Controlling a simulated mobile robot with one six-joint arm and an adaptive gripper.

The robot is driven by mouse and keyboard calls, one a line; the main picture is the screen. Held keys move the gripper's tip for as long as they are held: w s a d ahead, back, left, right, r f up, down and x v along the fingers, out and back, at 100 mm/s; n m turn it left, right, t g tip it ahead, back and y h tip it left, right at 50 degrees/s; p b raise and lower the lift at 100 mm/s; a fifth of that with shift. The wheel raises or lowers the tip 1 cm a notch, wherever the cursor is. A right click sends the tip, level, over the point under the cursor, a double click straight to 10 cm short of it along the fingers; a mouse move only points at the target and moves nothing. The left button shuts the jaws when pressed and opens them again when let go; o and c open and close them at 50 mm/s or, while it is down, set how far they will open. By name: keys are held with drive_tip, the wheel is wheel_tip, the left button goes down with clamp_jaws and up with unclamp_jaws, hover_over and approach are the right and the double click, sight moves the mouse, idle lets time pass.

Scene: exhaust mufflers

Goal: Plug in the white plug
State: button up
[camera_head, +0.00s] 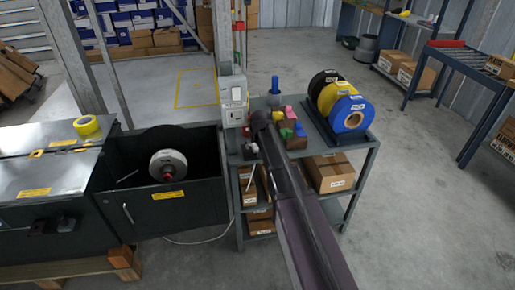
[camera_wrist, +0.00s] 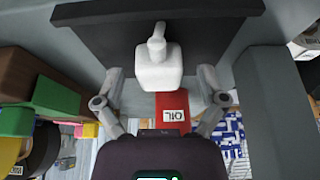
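The white plug (camera_wrist: 158,68) is in the middle of the wrist view, its narrower stem pointing to the top against a dark panel. My gripper (camera_wrist: 160,84) has its two fingers spread, one on each side of the plug, with visible gaps; contact is not seen. In the head view a small white piece, probably the plug (camera_head: 250,148), shows at the cart's left edge beside my dark arm, which hides most of the gripper. A pale outlet box (camera_head: 234,97) is mounted on the post behind; its socket face is too small to make out.
The cart (camera_head: 357,160) carries colored blocks (camera_head: 288,128), a blue bottle (camera_head: 275,86) and tape rolls (camera_head: 347,110) right of my arm. A dark machine (camera_head: 190,205) stands left. A red oil container (camera_wrist: 172,108) shows beyond my fingers in the wrist view. Open floor lies right.

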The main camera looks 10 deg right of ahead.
drive_tip(key=c, duration=1)
drive_tip(key=shift+r, duration=0.2)
wheel_tip(320, 180, up, 3)
drive_tip(key=p, duration=0.3)
drive_tip(key=shift+f, duration=0.2)
drive_tip(key=s+r+p, duration=0.2)
drive_tip(key=s, duration=1.4)
drive_tip(key=shift+d, duration=0.2)
drive_tip(key=shift+d, duration=0.15)
